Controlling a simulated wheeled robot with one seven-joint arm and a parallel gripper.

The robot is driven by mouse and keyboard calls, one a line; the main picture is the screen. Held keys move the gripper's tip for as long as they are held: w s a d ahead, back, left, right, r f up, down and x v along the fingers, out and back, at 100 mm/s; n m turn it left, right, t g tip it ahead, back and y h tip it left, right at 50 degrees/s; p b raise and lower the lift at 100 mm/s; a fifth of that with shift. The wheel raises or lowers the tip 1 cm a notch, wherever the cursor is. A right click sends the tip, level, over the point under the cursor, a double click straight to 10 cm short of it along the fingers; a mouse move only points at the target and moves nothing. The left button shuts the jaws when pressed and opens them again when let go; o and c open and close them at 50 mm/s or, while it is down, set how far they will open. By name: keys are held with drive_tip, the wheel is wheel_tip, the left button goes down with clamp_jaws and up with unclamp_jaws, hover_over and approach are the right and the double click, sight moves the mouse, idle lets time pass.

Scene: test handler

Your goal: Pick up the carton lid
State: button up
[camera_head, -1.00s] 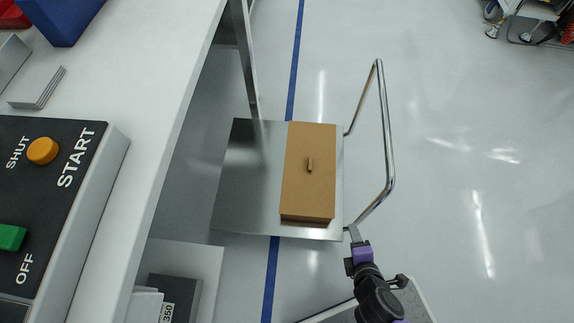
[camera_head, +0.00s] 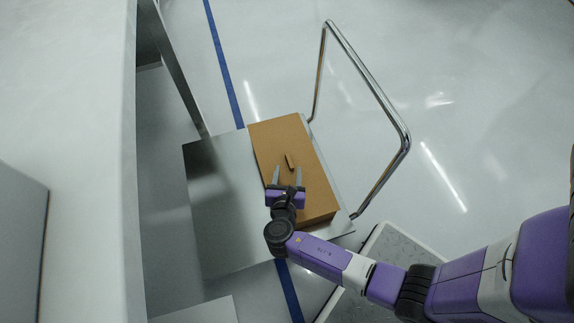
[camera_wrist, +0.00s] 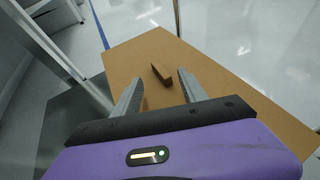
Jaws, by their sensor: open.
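The carton lid (camera_head: 265,138) is the brown top of a cardboard box that sits on a metal cart platform. A small brown handle (camera_head: 291,161) stands up near the middle of the lid. My gripper (camera_head: 288,170) is open and empty over the lid, with its fingertips pointing toward the handle. In the wrist view the lid (camera_wrist: 230,82) fills the middle, and the handle (camera_wrist: 161,71) shows just beyond and between the two fingertips (camera_wrist: 158,80). The fingers do not close on the handle. I cannot tell exactly how high they are above the lid.
The metal platform (camera_head: 215,200) has bare room left of the box. A bent chrome push bar (camera_head: 375,75) rises at its right. A white bench (camera_head: 80,120) with a grey box (camera_head: 20,235) stands at the left. A metal post (camera_head: 180,70) stands between bench and cart.

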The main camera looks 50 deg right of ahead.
sight(290, 162)
drive_tip(key=b+x, duration=0.2)
drive_tip(key=x, duration=0.2)
drive_tip(key=shift+w+d, duration=0.15)
drive_tip(key=shift+d, duration=0.15)
clamp_jaws()
